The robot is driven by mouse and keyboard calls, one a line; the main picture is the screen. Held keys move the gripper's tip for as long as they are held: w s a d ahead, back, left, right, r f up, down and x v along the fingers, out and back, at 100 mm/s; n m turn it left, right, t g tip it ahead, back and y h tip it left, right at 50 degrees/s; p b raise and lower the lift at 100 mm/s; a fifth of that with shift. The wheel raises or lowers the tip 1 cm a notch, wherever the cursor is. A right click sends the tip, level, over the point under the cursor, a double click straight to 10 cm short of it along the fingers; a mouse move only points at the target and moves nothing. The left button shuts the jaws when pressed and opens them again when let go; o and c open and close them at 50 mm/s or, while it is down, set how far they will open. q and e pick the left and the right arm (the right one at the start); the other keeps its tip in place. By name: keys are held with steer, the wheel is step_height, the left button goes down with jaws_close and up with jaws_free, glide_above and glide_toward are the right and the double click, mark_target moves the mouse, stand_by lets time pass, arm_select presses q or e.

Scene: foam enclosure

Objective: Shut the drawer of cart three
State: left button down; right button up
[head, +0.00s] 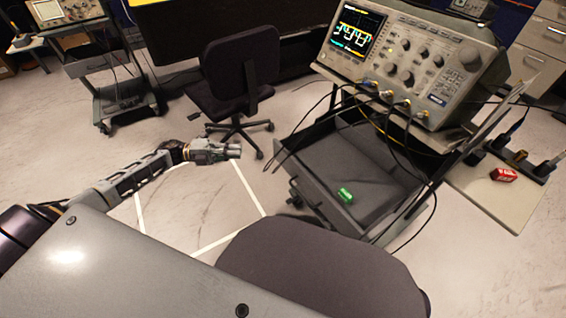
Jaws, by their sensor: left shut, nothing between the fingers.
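A dark cart (333,205) stands right of centre with an oscilloscope (400,60) on its top. Its drawer (365,165) is pulled out, and a small green item (345,195) lies in it. I cannot read a number on the cart. My left gripper (238,151) is shut and empty. In the picture it is left of the drawer and apart from it, over the floor near the office chair. My right gripper is not in view.
An office chair (240,75) stands behind my left gripper. A dark chair back (320,270) is close in front of the cart. Black cables (405,135) hang from the oscilloscope over the drawer. Another cart (110,70) is at the far left.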

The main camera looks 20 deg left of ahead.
arm_select(q)
steer(key=s+m+g, duration=0.1)
steer(key=r+m+g, duration=0.1)
steer(key=s+d+m+g+b, duration=0.1)
steer(key=shift+s+r+h, duration=0.15)
steer(key=shift+s+h, duration=0.15)
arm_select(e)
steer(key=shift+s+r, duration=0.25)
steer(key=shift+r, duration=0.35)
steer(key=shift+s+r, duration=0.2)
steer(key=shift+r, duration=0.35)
arm_select(q)
steer(key=shift+d, duration=0.1)
steer(key=b, duration=0.2)
glide_toward(288, 157)
steer(key=s+d, duration=0.2)
steer(key=d, duration=0.1)
steer(key=shift+w+d+r+b, duration=0.1)
steer(key=shift+w+d+b, duration=0.35)
steer(key=shift+w, duration=0.2)
steer(key=shift+w+d+r+b, duration=0.1)
steer(key=shift+w+d+b, duration=0.25)
steer(key=shift+w, duration=0.4)
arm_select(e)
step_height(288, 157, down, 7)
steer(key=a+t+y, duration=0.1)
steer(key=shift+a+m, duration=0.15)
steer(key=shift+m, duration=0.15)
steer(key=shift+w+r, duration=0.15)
